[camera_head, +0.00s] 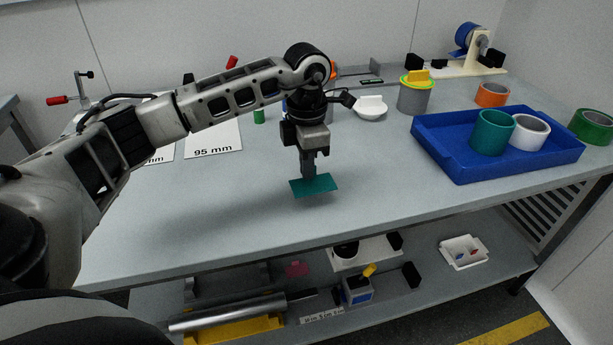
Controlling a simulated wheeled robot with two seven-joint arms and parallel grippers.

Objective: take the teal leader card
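The teal leader card (315,186) is a small flat teal piece near the front middle of the workbench. My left gripper (309,172) points down at it, with its narrow fingers close together at the card's back edge. The fingers look shut on the card. Whether the card is just above the bench top or touches it is hard to tell. My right gripper is not in view.
A blue tray (445,167) at the right holds a teal roll (492,132) and a white roll (529,132). An orange roll (491,95), a grey cup (414,97) and a tape dispenser (470,66) stand behind. A "95 mm" sheet (213,139) lies left. The bench's front is clear.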

